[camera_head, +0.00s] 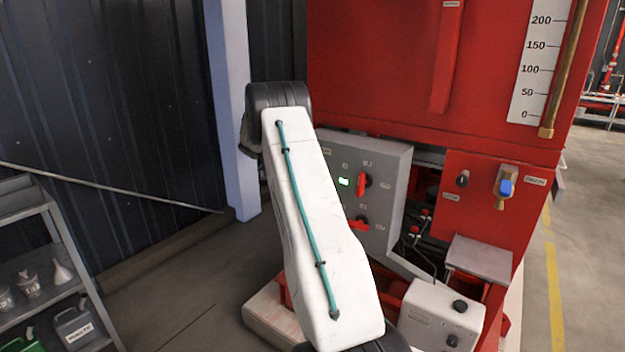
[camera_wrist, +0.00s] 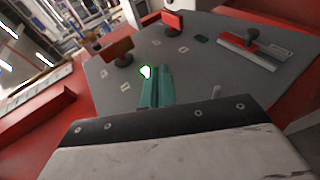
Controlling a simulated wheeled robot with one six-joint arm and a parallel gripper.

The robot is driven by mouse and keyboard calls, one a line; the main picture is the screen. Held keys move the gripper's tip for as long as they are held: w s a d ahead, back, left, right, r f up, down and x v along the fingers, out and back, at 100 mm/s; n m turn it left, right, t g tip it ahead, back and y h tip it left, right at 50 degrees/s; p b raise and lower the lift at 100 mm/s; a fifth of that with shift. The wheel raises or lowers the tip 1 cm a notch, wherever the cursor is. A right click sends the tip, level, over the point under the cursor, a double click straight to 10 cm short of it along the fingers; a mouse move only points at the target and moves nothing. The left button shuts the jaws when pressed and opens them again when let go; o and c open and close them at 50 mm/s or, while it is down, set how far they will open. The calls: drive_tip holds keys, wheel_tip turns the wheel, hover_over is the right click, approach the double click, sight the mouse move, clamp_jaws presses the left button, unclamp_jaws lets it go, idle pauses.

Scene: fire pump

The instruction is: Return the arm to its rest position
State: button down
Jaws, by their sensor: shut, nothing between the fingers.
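My gripper (camera_wrist: 155,82) shows in the wrist view as closed teal fingers with nothing between them. It points at the grey control panel (camera_wrist: 200,77), and a lit green-white lamp (camera_wrist: 146,72) shows right at its tip. I cannot tell whether the fingers touch the panel. In the head view my white arm link (camera_head: 315,225) rises in front of the red machine, bent at a dark joint (camera_head: 278,95) at the top. The gripper itself is hidden behind the arm there.
The grey panel (camera_head: 395,160) carries red handles (camera_head: 362,182) beside the arm. A white box with black knobs (camera_head: 440,315) stands at lower right. A shelf with containers (camera_head: 40,285) is at left, a pale post (camera_head: 232,120) behind. Open floor (camera_head: 180,285) lies between shelf and machine.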

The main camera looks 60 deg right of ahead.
idle(0.6)
drive_tip(key=s+a+f+n+t+y, duration=0.1)
drive_tip(key=a+f+n, duration=0.2)
drive_tip(key=f, duration=0.1)
drive_tip(key=s+a+r+n+t, duration=0.2)
drive_tip(key=a+r+n, duration=0.1)
drive_tip(key=a, duration=0.6)
drive_tip(key=s+a+r+n+t+y, duration=0.15)
drive_tip(key=a+r, duration=0.25)
drive_tip(key=a, duration=0.5)
drive_tip(key=s+a+r+n+t, duration=0.2)
drive_tip(key=a+r+n+t, duration=0.1)
drive_tip(key=a, duration=0.7)
drive_tip(key=s+a+r+n+t, duration=0.2)
drive_tip(key=s+a+n+t, duration=0.1)
drive_tip(key=s+a, duration=0.4)
drive_tip(key=s+a+r+n+t, duration=0.2)
drive_tip(key=s+a, duration=0.6)
drive_tip(key=a, duration=0.5)
drive_tip(key=shift+a+r+n+t+y, duration=0.4)
drive_tip(key=shift+n+t+y, duration=0.05)
drive_tip(key=shift+n, duration=0.1)
drive_tip(key=shift+s+d, duration=0.1)
